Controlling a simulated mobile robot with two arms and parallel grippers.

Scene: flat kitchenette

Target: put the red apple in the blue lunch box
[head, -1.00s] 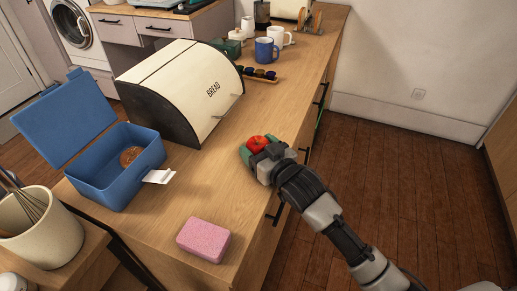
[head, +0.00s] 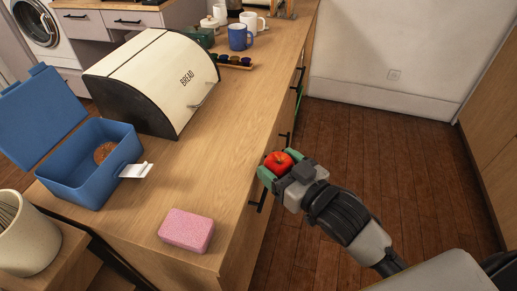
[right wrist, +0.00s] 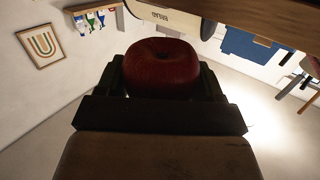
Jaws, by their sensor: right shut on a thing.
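The red apple (head: 279,161) is held between the green-tipped fingers of my right gripper (head: 277,168), at the right edge of the counter in the head view. The right wrist view shows the apple (right wrist: 161,68) between the two fingers. The blue lunch box (head: 85,185) stands on the counter at the left with its lid open and tilted back. A round brown item (head: 104,152) lies inside it, and a white tag sticks out at its right side. My left gripper is not in view.
A cream bread bin (head: 150,75) stands behind the lunch box. A pink sponge (head: 186,230) lies near the counter's front edge. A utensil crock (head: 27,238) is at the lower left. Mugs (head: 240,37) stand at the back. The counter between sponge and bread bin is clear.

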